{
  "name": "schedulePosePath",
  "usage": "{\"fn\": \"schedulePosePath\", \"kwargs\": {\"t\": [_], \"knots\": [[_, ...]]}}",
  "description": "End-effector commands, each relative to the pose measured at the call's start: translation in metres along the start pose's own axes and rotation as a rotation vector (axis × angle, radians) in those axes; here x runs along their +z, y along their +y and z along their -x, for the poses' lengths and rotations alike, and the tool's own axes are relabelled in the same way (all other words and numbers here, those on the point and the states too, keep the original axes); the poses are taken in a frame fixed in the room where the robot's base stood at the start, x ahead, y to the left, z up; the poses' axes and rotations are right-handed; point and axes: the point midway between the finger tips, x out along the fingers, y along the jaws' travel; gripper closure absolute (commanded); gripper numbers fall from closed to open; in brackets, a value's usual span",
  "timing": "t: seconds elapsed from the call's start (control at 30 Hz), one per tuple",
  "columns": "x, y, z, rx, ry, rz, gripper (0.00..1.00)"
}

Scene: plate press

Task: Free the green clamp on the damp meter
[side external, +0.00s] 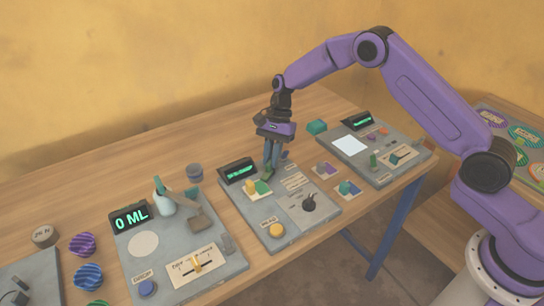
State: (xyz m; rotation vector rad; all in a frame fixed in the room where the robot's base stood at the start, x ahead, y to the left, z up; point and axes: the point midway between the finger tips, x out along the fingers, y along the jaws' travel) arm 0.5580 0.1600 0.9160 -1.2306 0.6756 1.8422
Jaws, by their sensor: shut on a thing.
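My gripper (269,170) points down over the back of the middle grey panel (247,212). Its fingers are shut on a small dark green piece (267,177), which looks like the green clamp. The fingers hide part of it, and I cannot tell its exact position. A dark display (238,170) with small green characters stands just left of the fingers; I cannot read it. A yellow and green block (262,188) sits in front of the fingertips. No label naming the damp meter is readable.
The middle panel also bears a yellow button (277,230) and a dark knob (309,203). The right panel holds a white square (350,145). A teal block (316,127) lies behind.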

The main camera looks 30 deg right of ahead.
Motion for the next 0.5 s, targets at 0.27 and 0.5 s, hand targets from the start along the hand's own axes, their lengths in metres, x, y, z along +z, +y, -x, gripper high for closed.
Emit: {"fn": "schedulePosePath", "kwargs": {"t": [0.27,0.5], "knots": [[-0.0012,-0.0014,-0.0037,0.099,0.002,0.231,1.0],[-0.001,-0.0023,-0.0044,0.187,0.002,0.442,1.0]]}}
